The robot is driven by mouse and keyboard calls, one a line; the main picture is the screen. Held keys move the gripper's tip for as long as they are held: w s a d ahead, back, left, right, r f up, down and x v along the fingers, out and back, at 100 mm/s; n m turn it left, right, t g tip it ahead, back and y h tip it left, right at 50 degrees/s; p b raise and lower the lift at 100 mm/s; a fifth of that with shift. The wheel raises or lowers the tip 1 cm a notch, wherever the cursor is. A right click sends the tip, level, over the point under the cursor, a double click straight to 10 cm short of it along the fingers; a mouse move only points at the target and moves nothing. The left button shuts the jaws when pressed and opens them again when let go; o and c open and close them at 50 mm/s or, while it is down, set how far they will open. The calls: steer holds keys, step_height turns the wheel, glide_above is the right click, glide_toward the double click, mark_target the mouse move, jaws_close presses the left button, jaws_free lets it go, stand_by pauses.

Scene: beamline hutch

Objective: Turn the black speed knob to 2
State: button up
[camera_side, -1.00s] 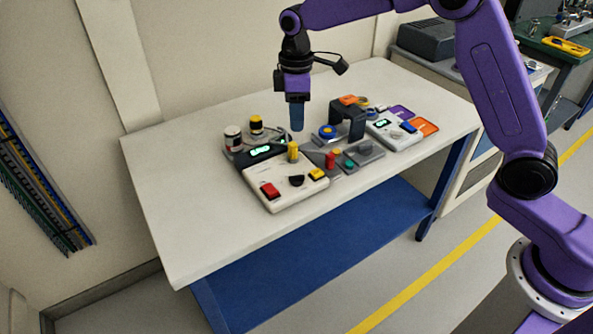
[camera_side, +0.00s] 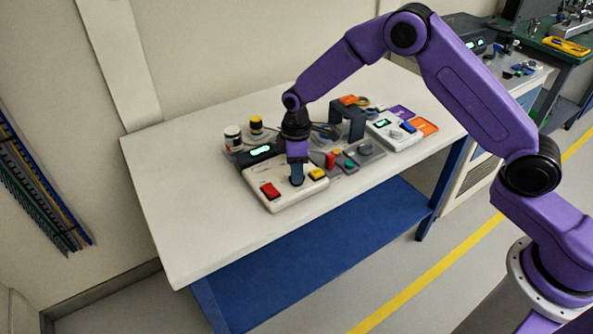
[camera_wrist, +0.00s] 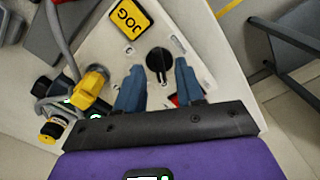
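The black speed knob (camera_wrist: 158,62) is round with a pointer mark. It sits on a white control box (camera_side: 290,198). In the wrist view it shows between and just beyond my two blue fingertips. My gripper (camera_wrist: 159,70) is open, with one finger on each side of the knob and a small gap to each. In the side view my gripper (camera_side: 297,181) points straight down at the box and hides the knob. Whether the fingers touch the knob or the panel I cannot tell. The scale numbers around the knob are too small to read.
A yellow-topped part (camera_wrist: 90,85) with a grey cable stands nearby. The table's left side is clear.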

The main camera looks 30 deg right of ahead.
steer(key=shift+f, duration=0.55)
jaws_close()
